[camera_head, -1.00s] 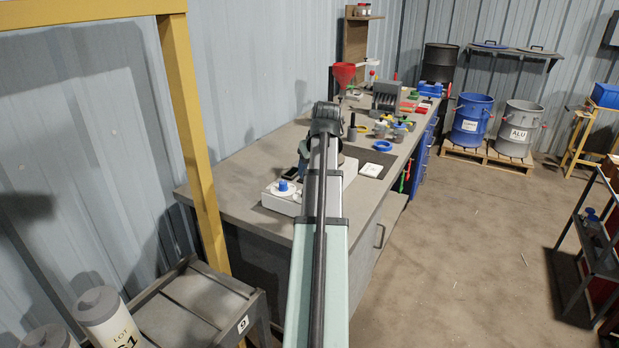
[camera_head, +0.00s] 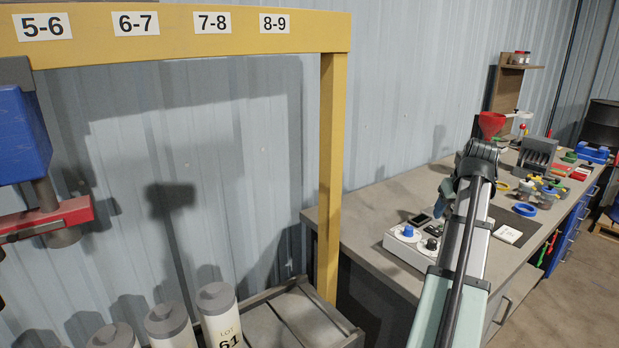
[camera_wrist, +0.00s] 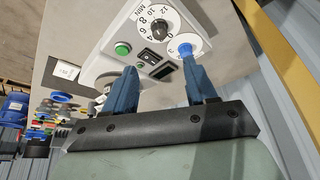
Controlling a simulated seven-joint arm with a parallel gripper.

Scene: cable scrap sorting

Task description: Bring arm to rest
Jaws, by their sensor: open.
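My gripper (camera_wrist: 158,92) shows in the wrist view with two blue fingers spread apart and nothing between them. Beyond the fingertips is a white control box (camera_wrist: 112,45) with a numbered dial, a green button, black switches and a blue knob. The right fingertip overlaps the area by the blue knob in that view; I cannot tell whether they touch. In the head view my arm reaches over the workbench (camera_head: 385,200), and the control box (camera_head: 405,250) sits on the bench's near end, left of my arm. The gripper is mostly hidden behind the arm there.
A yellow frame (camera_head: 331,170) with number labels stands left of the bench. White lot cylinders (camera_head: 222,318) stand by a dark rack at the bottom. A red funnel (camera_head: 491,124), a blue ring (camera_head: 536,201) and several small containers occupy the far bench. The bench's left strip is clear.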

